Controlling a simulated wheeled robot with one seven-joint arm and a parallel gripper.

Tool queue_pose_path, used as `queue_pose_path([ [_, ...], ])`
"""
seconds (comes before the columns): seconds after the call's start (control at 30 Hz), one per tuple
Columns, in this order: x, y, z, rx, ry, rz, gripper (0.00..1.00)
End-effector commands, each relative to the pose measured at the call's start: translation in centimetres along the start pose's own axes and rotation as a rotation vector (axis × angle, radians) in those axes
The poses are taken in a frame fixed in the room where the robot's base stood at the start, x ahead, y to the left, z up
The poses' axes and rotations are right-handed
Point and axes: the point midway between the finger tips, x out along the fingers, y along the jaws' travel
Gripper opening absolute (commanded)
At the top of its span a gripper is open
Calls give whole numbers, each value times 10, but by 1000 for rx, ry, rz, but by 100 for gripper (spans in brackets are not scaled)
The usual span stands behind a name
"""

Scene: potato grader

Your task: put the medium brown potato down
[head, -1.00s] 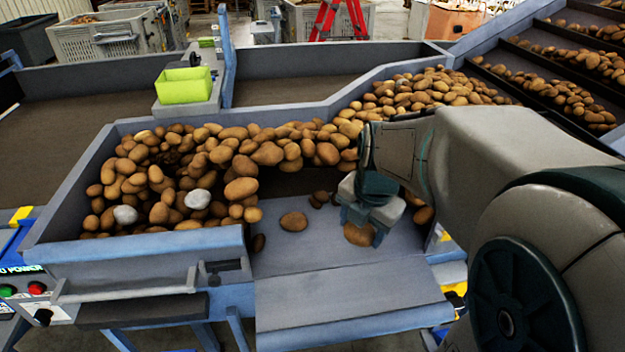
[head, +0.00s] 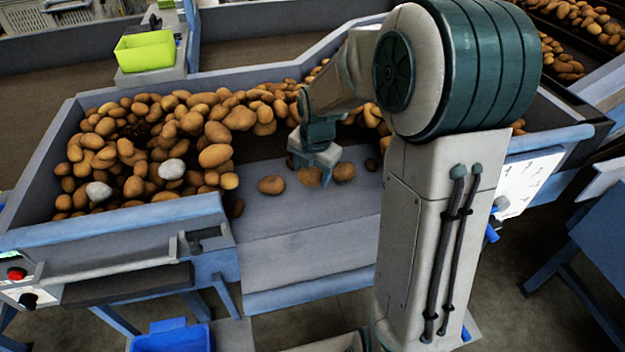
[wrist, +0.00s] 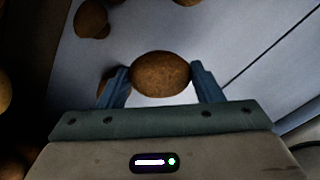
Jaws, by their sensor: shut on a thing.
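The medium brown potato (wrist: 160,74) sits between the two blue fingers of my gripper (wrist: 162,82) in the wrist view. The fingers are shut on its left and right sides. In the head view my gripper (head: 312,172) points down over the grey-blue sheet (head: 310,222), and the potato (head: 308,178) shows at its fingertips. It is low over the sheet; I cannot tell whether it touches. Its upper part is hidden by the gripper in the head view.
One loose potato (head: 271,185) lies left of my gripper and another (head: 343,171) close on its right. A heap of potatoes (head: 150,150) fills the bin at left, with two pale lumps. The front of the sheet is clear. A green box (head: 146,52) stands behind.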

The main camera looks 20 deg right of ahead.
Motion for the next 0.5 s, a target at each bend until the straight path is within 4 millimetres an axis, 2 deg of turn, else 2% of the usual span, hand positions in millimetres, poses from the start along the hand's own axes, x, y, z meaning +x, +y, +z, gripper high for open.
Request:
queue_pose_path([
  [0.3,38,-5,-4,0,1,-1,35],
  [0.5,40,-5,-3,1,-1,1,35],
])
